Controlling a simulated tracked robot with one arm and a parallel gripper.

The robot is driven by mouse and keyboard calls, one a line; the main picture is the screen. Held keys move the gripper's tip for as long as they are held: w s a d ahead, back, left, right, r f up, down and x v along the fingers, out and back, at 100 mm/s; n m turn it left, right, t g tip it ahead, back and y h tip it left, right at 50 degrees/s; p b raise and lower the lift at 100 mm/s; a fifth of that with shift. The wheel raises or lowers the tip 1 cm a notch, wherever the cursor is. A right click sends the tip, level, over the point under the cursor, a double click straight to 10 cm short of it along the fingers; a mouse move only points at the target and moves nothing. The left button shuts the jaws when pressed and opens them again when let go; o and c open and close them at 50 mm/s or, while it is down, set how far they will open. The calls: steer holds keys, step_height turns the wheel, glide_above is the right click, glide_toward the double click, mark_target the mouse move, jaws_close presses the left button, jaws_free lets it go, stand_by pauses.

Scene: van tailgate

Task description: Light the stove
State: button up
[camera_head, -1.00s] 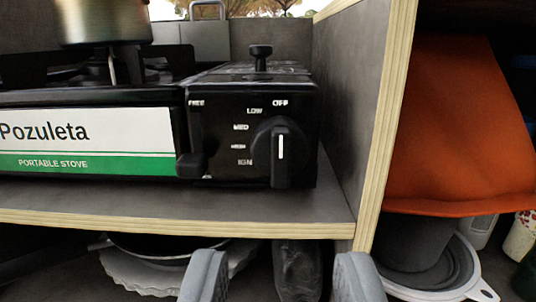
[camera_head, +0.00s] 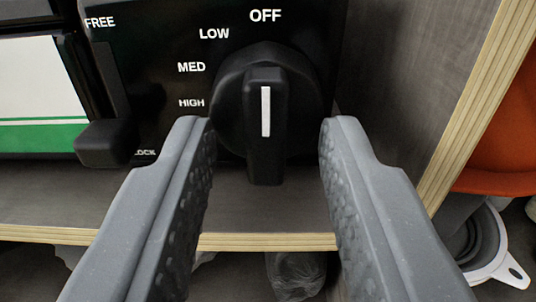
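The portable stove (camera_head: 150,30) fills the top of the view with its black control panel. Its black knob (camera_head: 265,130) has a white line that stands upright and points at OFF. LOW, MED and HIGH are printed to the left of the knob. My gripper (camera_head: 263,130) is open, with one grey finger on each side of the knob. Gaps show between the fingers and the knob's grip bar; I cannot tell whether the fingertips reach its depth. The burner is out of view.
A black lever (camera_head: 105,143) sticks out left of the knob, near my left finger. A grey side wall with a plywood edge (camera_head: 480,110) stands to the right. The shelf's front edge (camera_head: 265,241) runs below. An orange item (camera_head: 505,140) and a white-rimmed container (camera_head: 495,262) are beyond the wall.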

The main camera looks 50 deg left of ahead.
jaws_close()
